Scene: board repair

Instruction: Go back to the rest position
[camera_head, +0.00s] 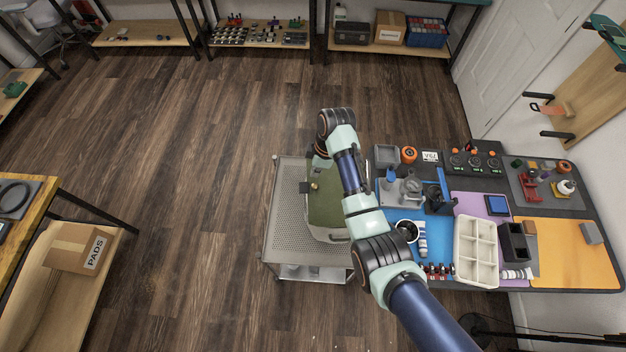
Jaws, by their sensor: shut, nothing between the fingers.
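My arm reaches up from the lower right, bends at its far end and turns down over the grey cart (290,215). My gripper (309,187) is small and dark in this view, shut and empty. It is above the left part of the green-floored bin (326,206) on the cart. My arm hides the right part of that bin. I cannot tell how high the gripper is above it.
Right of the cart stands a workbench with a blue mat (432,258), a white divided tray (476,252), a black box (514,241) and an orange mat (565,255). A carton (78,248) sits on a shelf at left. The wooden floor (190,200) left of the cart is clear.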

